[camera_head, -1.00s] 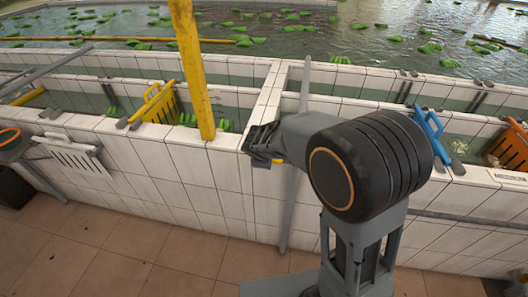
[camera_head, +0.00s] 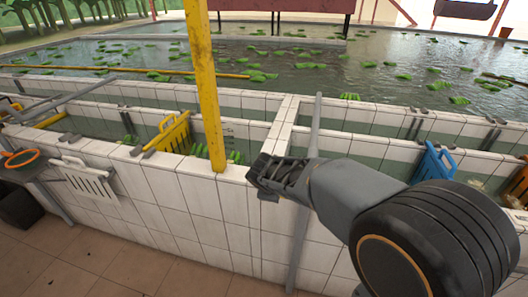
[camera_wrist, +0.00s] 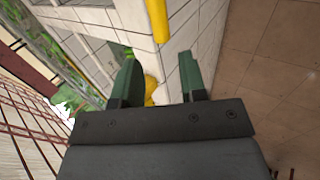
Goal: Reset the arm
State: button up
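My gripper (camera_head: 256,170) is at the end of my dark grey arm, in the middle of the head view. It points left, in front of the white tiled wall and just right of the yellow post's foot. In the wrist view, the two dark green fingers of my gripper (camera_wrist: 160,85) stand apart with a clear gap. A small yellow patch shows beside the left finger; I cannot tell what it belongs to. I see nothing clamped between the fingers.
The yellow post (camera_head: 206,80) stands on the tiled wall (camera_head: 150,190). A yellow crate (camera_head: 174,133) and a blue crate (camera_head: 433,163) sit in the troughs behind. Green bunches (camera_head: 255,75) float in the pool beyond. The tiled floor (camera_head: 120,260) at lower left is clear.

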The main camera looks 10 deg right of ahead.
jog(key=s+d+r+m+g+y, duration=0.1)
jog(key=s+d+r+m, duration=0.1)
jog(key=s+d+m, duration=0.2)
jog(key=s+d+r+m+g+y, duration=0.1)
jog(key=s+d+r+m, duration=0.1)
jog(key=s+m, duration=0.8)
jog(key=shift+s+d+r, duration=0.25)
jog(key=shift+s+d, duration=0.65)
jog(key=shift+s, duration=0.65)
